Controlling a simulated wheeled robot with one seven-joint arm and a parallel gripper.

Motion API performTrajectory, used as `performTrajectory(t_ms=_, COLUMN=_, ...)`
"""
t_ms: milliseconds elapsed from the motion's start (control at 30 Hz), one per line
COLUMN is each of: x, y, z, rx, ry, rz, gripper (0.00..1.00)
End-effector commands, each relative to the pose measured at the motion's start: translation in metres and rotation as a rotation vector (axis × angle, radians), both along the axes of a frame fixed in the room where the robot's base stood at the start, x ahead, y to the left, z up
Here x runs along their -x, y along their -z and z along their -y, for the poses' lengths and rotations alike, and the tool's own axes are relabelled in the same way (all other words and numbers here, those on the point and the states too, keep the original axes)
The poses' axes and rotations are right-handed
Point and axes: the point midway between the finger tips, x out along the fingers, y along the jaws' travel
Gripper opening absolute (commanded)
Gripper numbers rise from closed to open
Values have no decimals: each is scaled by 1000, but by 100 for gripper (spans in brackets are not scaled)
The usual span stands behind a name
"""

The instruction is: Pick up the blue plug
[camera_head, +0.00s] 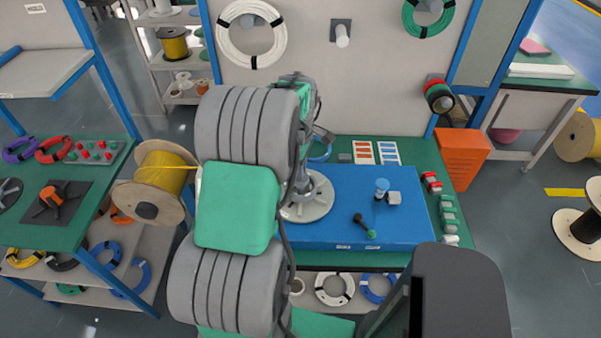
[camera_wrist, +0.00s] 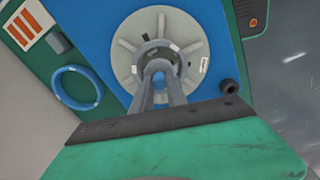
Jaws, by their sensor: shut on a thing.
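My gripper (camera_wrist: 158,72) is over the round pale grey spoked disc (camera_wrist: 125,48) in the wrist view. Its two grey fingers are close together with a small blue piece, the blue plug (camera_wrist: 158,81), between them. Most of the plug is hidden by the fingers. In the head view my arm covers much of the gripper, and the disc (camera_head: 318,205) shows at the left of the blue work mat (camera_head: 340,232). I cannot tell whether the plug touches the disc.
A blue-topped cylinder (camera_head: 381,187) stands beside a small light block (camera_head: 394,198) on the mat. A black tool with a green end (camera_head: 365,226) lies in front. A blue cable ring (camera_wrist: 76,88) lies beside the mat. An orange bin (camera_head: 460,158) stands at the right.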

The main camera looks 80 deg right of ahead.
Motion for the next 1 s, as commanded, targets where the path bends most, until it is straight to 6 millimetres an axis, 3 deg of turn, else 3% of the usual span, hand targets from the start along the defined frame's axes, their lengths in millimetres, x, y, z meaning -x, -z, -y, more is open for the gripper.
performTrajectory(t_ms=167, x=0, y=-7, z=1, rx=3, ry=0, rz=0, gripper=0)
performTrajectory(t_ms=333, x=0, y=-33, z=1, rx=6, ry=0, rz=1, gripper=0)
performTrajectory(t_ms=567, x=12, y=-93, z=-53, rx=9, ry=2, rz=1, gripper=0)
performTrajectory(t_ms=800, x=27, y=-119, z=-117, rx=3, ry=2, rz=0, gripper=0)
performTrajectory(t_ms=1000, x=31, y=-129, z=-136, rx=1, ry=0, rz=0, gripper=0)
